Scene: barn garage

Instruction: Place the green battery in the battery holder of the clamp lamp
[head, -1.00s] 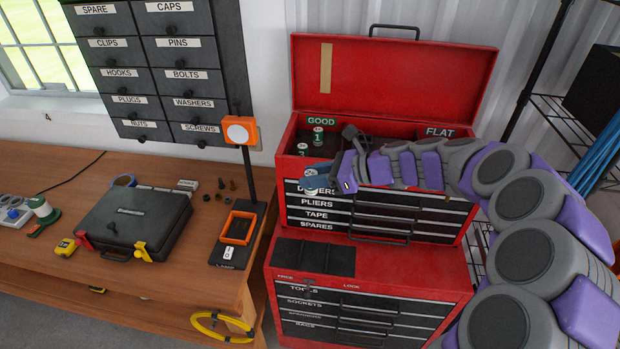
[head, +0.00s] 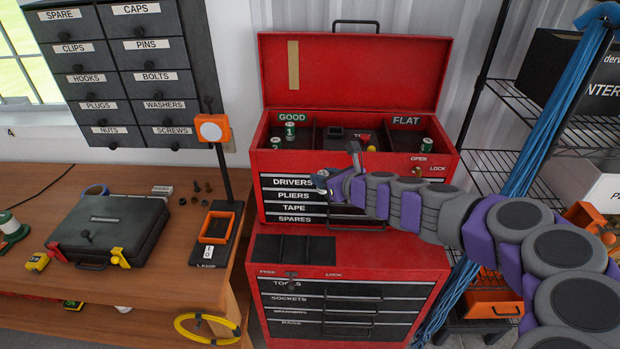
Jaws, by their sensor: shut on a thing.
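The clamp lamp (head: 228,180) stands at the right end of the wooden bench, with an orange-framed round head (head: 211,128) on a black post. Its orange, open-topped battery holder (head: 218,227) is on the black base; no battery shows inside. My gripper (head: 325,182) is in front of the red chest's upper drawers, right of the lamp and apart from it. It is shut on a small pale-topped cylinder, seemingly the green battery (head: 321,177), mostly hidden by the fingers. Green batteries (head: 290,132) also stand in the GOOD compartment, and another (head: 427,145) is in the FLAT one.
The red tool chest (head: 350,262) stands right of the bench, lid open. A black case (head: 110,225) and a yellow tape measure (head: 36,262) are on the bench. A yellow cable loop (head: 205,338) hangs at its front edge. Wire shelves (head: 500,160) stand at the right.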

